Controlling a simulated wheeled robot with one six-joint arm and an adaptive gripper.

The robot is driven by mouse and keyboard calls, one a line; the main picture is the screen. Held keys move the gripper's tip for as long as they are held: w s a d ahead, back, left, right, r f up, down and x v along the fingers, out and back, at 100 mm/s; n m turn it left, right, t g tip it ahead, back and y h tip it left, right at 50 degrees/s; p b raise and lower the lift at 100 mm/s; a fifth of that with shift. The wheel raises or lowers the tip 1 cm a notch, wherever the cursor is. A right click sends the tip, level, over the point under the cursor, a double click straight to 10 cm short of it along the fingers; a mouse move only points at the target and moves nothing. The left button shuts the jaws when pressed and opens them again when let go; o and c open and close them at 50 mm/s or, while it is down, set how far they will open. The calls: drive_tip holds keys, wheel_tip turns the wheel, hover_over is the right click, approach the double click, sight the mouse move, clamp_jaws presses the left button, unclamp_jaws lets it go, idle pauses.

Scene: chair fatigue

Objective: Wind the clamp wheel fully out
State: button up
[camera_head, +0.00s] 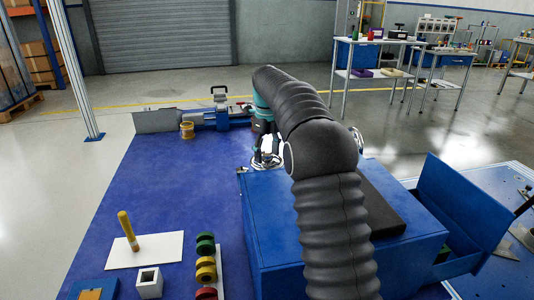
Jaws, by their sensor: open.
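My gripper (265,160) is small in view, left of my dark ribbed arm, above the far left corner of a blue cabinet (285,220). It is open, pointing down; its fingertips are hard to make out. A curved metallic rim (358,137) shows just right of my arm and may be part of the clamp wheel; the rest of it is hidden behind the arm. I cannot tell whether the gripper touches anything.
Several coloured rings (206,268), a white square block (149,282) and a yellow rod on a white plate (126,232) stand at the front left. An open blue drawer (465,215) juts out at the right. The blue surface's left middle is clear.

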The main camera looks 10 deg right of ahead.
drive_tip(key=c, duration=1.1)
drive_tip(key=shift+c, duration=0.2)
drive_tip(key=shift+n+p, duration=0.3)
drive_tip(key=shift+p, duration=0.05)
